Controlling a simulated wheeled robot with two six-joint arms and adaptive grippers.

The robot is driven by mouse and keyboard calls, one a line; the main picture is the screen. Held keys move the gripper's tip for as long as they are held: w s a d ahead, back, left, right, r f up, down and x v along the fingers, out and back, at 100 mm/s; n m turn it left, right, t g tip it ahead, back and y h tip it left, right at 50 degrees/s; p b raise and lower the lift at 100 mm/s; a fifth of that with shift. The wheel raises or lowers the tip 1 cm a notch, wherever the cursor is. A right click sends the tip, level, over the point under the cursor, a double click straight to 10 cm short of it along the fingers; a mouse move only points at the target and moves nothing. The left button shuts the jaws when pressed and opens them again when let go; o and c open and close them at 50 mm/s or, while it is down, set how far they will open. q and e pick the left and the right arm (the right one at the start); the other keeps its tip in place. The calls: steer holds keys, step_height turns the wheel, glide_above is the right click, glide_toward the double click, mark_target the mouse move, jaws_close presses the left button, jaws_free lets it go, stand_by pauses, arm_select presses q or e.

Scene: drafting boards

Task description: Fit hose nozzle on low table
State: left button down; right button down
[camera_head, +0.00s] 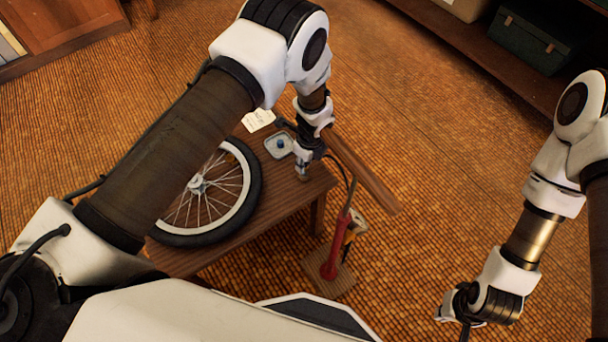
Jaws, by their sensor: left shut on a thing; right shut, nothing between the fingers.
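The low table (265,212) is a small wooden one left of centre. A spoked wheel (242,203) with a black tyre and pale rim lies flat on it, partly hidden behind my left arm. My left gripper (302,174) points down over the table's right part, to the right of the wheel. It is shut on the hose nozzle, which its fingers mostly hide. A dark hose (350,186) runs from near this gripper to a red pump (331,260) standing beside the table. My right gripper (464,316) is shut and empty at lower right, away from the table.
A small pale tray (271,149) with a blue piece (281,144) sits at the table's back. A paper note (257,120) lies behind it. A wooden bar (368,178) slants right of the table. A shelf (465,40) stands far right.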

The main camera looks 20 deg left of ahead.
arm_select(q)
steer(key=shift+f+b, duration=0.85)
steer(key=shift+f, duration=0.4)
steer(key=c, duration=0.9)
jaws_free()
steer(key=r, duration=0.4)
steer(key=d+r, duration=0.1)
steer(key=r, duration=0.7)
steer(key=shift+s+d, duration=0.3)
steer(key=shift+d, duration=0.05)
